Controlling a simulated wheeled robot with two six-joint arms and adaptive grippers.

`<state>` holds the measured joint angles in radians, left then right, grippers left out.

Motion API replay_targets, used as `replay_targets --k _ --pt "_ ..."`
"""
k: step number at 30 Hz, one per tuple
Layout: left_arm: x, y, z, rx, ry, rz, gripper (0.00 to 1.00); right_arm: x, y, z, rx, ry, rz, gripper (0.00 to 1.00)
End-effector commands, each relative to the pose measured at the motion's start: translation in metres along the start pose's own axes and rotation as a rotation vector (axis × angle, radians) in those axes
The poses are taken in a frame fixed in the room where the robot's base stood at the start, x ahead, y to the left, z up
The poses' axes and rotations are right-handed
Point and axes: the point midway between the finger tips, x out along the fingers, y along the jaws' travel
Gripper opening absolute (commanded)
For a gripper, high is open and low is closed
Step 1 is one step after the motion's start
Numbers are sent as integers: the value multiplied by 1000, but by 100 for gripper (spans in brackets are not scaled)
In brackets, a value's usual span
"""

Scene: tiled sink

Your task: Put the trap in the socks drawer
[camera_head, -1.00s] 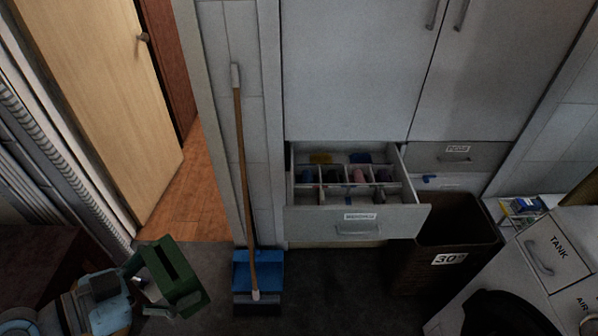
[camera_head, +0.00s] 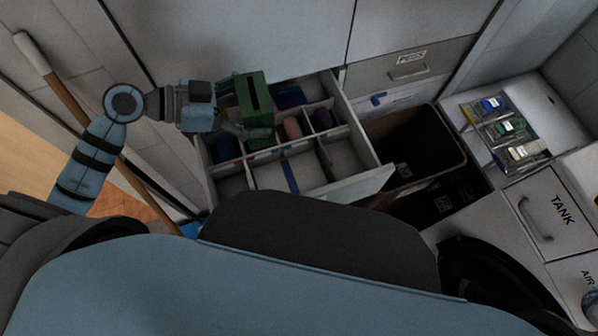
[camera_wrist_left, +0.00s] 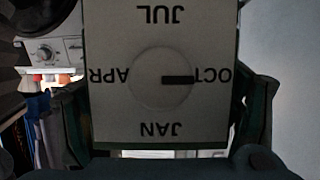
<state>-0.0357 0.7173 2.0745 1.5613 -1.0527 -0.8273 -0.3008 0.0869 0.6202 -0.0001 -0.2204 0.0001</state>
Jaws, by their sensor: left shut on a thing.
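The trap (camera_head: 252,88) is a green box with a dark slot on its top. In the left wrist view its pale face (camera_wrist_left: 118,110) fills the middle, with a round dial and month letters. My left gripper (camera_head: 232,116) is shut on the trap, with a finger on either side, above the back left of the open socks drawer (camera_head: 353,122). The drawer has white dividers, with rolled cloth items (camera_head: 292,128) in several compartments. The trap and gripper hide part of its back left. My right gripper is not in view.
A dark bin (camera_head: 443,150) stands right of the drawer. A shut drawer (camera_head: 430,68) is above the bin. A counter (camera_head: 545,105) with a tray of small items lies at right. My own body hides the lower middle. A front compartment (camera_head: 290,168) looks mostly empty.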

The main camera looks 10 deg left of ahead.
Motion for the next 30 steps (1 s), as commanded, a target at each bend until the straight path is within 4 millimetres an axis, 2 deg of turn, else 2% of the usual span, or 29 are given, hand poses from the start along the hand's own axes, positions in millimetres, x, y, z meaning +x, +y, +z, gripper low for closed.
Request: replay_targets --k 1,4,8,18,27,30 --pt "28 -2 18 25 23 61 51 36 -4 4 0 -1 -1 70" --pt "58 6 16 87 35 204 51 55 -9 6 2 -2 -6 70" --pt "75 14 24 122 37 288 51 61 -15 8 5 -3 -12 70" --pt "123 14 134 117 34 286 51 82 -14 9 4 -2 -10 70" --pt "144 13 182 120 32 282 51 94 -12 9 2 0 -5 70" --pt "146 14 189 122 33 282 51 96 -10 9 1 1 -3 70"
